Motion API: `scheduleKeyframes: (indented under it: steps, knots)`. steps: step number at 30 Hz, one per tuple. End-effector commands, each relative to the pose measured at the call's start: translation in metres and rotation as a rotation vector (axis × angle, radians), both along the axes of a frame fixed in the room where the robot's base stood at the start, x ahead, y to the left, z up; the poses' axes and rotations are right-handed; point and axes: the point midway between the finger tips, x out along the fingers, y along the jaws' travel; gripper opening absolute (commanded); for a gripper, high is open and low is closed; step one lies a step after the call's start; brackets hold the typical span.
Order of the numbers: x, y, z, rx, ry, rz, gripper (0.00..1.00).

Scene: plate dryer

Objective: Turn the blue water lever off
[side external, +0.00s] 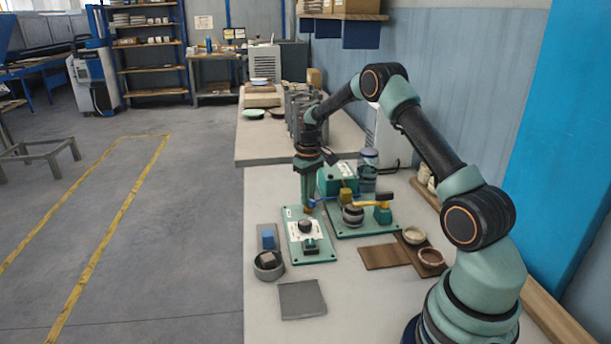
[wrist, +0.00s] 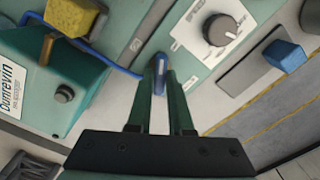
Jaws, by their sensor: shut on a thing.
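The blue water lever (wrist: 159,68) shows in the wrist view as a small blue bar between my fingertips. My gripper (wrist: 159,85) is shut on it, with one green finger on each side. In the side external view my gripper (side external: 308,208) points down at the far edge of the green panel (side external: 318,256). The fingers hide most of the lever there. I cannot tell the lever's exact angle.
A dial (wrist: 222,28) sits on the panel, right of my fingers. A blue block (wrist: 285,54) lies on a grey pad beyond it. A green box (wrist: 40,85) and a yellow block (wrist: 72,15) stand left. The bench front (side external: 350,310) has free room.

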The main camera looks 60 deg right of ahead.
Motion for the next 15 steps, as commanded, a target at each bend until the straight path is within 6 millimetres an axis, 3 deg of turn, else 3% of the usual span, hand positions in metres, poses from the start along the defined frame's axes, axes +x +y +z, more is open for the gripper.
scheduleKeyframes:
  steps: [15]
  knots:
    - [-0.0005, 0.0003, 0.0010, 0.001, 0.003, -0.427, 0.00]
